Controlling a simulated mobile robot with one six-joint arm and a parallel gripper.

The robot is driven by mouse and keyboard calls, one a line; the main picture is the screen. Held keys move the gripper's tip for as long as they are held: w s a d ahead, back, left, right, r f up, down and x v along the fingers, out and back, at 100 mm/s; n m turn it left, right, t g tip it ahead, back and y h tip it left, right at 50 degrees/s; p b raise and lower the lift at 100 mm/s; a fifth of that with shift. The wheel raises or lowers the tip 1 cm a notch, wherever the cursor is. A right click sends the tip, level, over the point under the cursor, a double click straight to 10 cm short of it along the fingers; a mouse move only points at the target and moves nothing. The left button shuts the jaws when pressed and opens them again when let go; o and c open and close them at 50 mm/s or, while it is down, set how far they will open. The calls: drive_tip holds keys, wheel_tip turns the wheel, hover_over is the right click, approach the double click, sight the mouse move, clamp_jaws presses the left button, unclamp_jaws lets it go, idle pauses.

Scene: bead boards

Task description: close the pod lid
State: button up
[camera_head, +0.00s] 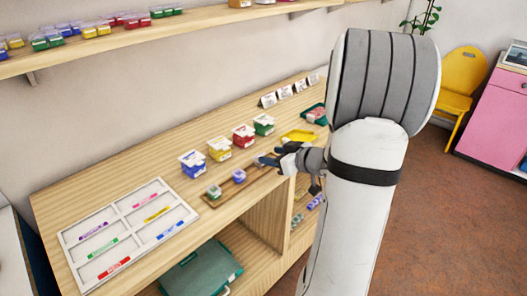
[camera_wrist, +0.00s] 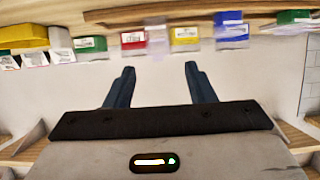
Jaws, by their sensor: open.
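My gripper (camera_head: 271,156) is open and empty over the counter, at the far end of a narrow brown board (camera_head: 228,189). It also shows in the wrist view (camera_wrist: 160,75), with its two dark fingers apart. In the wrist view, a pale see-through pod (camera_wrist: 157,38) shows beyond the gap between the fingers. The lid's position on each pod is too small to tell.
Blue (camera_head: 193,164), yellow (camera_head: 220,149), red (camera_head: 243,136) and green (camera_head: 263,125) labelled boxes stand behind the board. A yellow tray (camera_head: 299,136) lies right of them. A white sectioned tray (camera_head: 128,228) lies at the left. A shelf (camera_head: 110,45) hangs above.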

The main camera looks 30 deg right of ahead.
sight(264, 154)
drive_tip(key=x, duration=0.5)
drive_tip(key=shift+w+f, duration=0.1)
drive_tip(key=shift+w, duration=0.05)
drive_tip(key=c, duration=1)
drive_tip(key=b, duration=0.2)
drive_tip(key=f+t+b, duration=0.1)
drive_tip(key=b, duration=0.1)
drive_tip(key=shift+s+d+f+y, duration=0.15)
drive_tip(key=shift+s+y, duration=0.05)
drive_tip(key=shift+y, duration=0.1)
drive_tip(key=t+b, duration=0.1)
drive_tip(key=b, duration=0.1)
drive_tip(key=t+y+b, duration=0.1)
drive_tip(key=b, duration=0.2)
drive_tip(key=shift+s+f+t, duration=0.2)
drive_tip(key=shift+f+t, duration=0.1)
drive_tip(key=shift+t, duration=0.1)
drive_tip(key=shift+r+b, duration=0.15)
drive_tip(key=shift+b, duration=0.3)
drive_tip(key=shift+t, duration=0.3)
